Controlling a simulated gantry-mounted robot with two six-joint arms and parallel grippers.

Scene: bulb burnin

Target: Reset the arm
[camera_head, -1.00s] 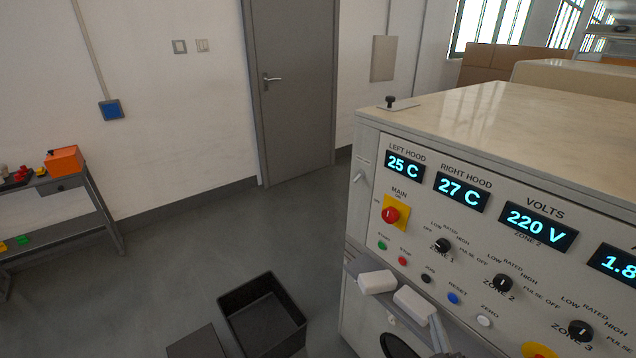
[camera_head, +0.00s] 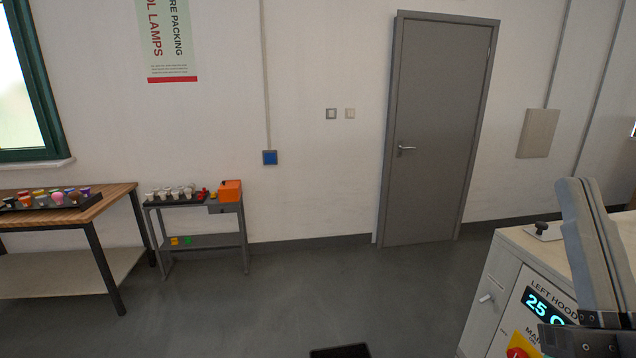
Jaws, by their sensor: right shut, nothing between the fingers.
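My right gripper (camera_head: 582,188) shows at the right edge, its pale fingers pointing up and closed together with nothing between them. It is in front of the test cabinet (camera_head: 507,262) and hides part of its top and front. My left gripper is out of view.
A wooden bench (camera_head: 112,203) with a row of coloured bulbs stands at the left. Beside it is a small grey table (camera_head: 149,206) with pale bulbs and an orange box (camera_head: 230,191). A black bin (camera_head: 340,351) shows at the bottom edge. The floor before the grey door (camera_head: 432,130) is clear.

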